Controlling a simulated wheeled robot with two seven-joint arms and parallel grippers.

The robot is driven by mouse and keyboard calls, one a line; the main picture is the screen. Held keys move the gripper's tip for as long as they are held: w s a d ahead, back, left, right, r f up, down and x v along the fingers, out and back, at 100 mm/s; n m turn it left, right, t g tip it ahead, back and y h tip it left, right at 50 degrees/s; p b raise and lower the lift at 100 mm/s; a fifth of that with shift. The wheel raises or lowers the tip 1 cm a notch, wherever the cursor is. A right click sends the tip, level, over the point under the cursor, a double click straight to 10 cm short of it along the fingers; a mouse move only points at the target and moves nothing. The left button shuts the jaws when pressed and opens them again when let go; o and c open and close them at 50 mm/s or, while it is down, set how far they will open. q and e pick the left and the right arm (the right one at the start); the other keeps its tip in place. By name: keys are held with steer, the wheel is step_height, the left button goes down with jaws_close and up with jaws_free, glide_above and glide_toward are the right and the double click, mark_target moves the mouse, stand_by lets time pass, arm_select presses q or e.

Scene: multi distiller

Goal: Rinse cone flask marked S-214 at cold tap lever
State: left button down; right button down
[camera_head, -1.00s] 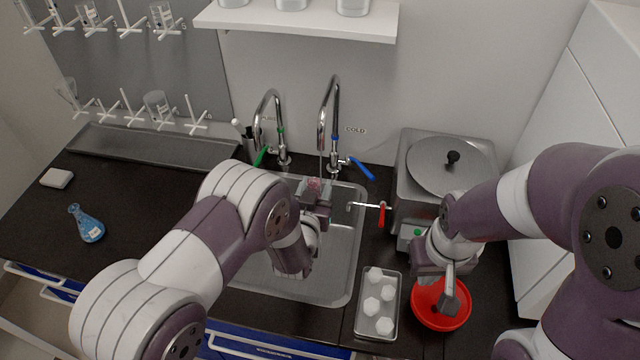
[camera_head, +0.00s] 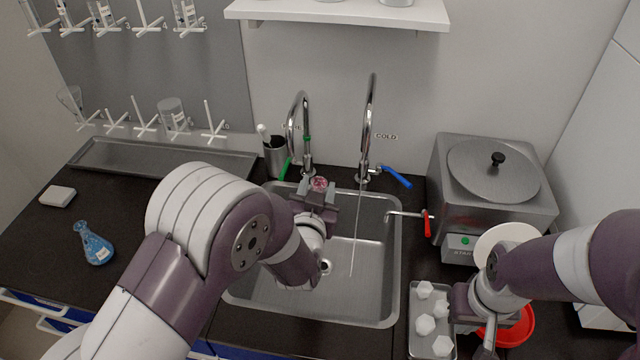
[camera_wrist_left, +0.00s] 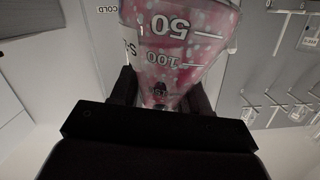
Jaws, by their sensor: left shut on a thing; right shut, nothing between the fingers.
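My left gripper (camera_head: 318,192) is shut on a cone flask (camera_head: 320,183) with pink-red spotted residue, over the back of the sink. In the left wrist view the flask (camera_wrist_left: 175,55) has its wide end uppermost and its numbers upside down; its label is partly cut off, with "S-2" showing. The cold tap (camera_head: 369,110) has a blue lever (camera_head: 392,177). A thin water stream (camera_head: 355,230) runs from it into the sink, to the right of the flask and apart from it. My right gripper (camera_head: 488,345) is shut and empty by the red bowl (camera_head: 520,332).
The steel sink (camera_head: 385,290) is otherwise clear. A green-lever tap (camera_head: 300,125) stands left of the cold tap. A steel distiller (camera_head: 490,205) with a red-handled spout (camera_head: 428,223) stands right. A tray (camera_head: 417,345) holds white pieces. A blue flask (camera_head: 95,247) stands left.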

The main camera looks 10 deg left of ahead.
arm_select(q)
steer(key=shift+a+r+m+y+p, duration=0.3)
steer(key=shift+a+m+p, duration=0.2)
steer(key=shift+m, duration=0.5)
steer(key=shift+a+m+p, duration=0.1)
steer(key=shift+m+p, duration=0.2)
steer(key=shift+m, duration=0.4)
steer(key=m+p, duration=0.1)
steer(key=m, duration=0.1)
steer(key=shift+r+m+y, duration=0.15)
steer(key=shift+m+y, duration=0.15)
steer(key=m, duration=0.2)
steer(key=m+p, duration=0.1)
steer(key=a+r+m+t, duration=0.1)
steer(key=m, duration=0.1)
steer(key=shift+m+y, duration=0.3)
steer(key=m, duration=0.1)
steer(key=m+p, duration=0.1)
steer(key=m, duration=0.1)
steer(key=shift+r, duration=0.25)
steer(key=m, duration=0.2)
steer(key=m+t+p, duration=0.1)
steer(key=shift+d+r+m, duration=0.15)
steer(key=shift+r+m, duration=0.2)
steer(key=shift+m, duration=0.05)
steer(key=m, duration=0.3)
steer(key=m+p, duration=0.1)
steer(key=shift+d+r+m+t, duration=0.2)
steer(key=shift+r+m+t, duration=0.1)
steer(key=shift+m, duration=0.1)
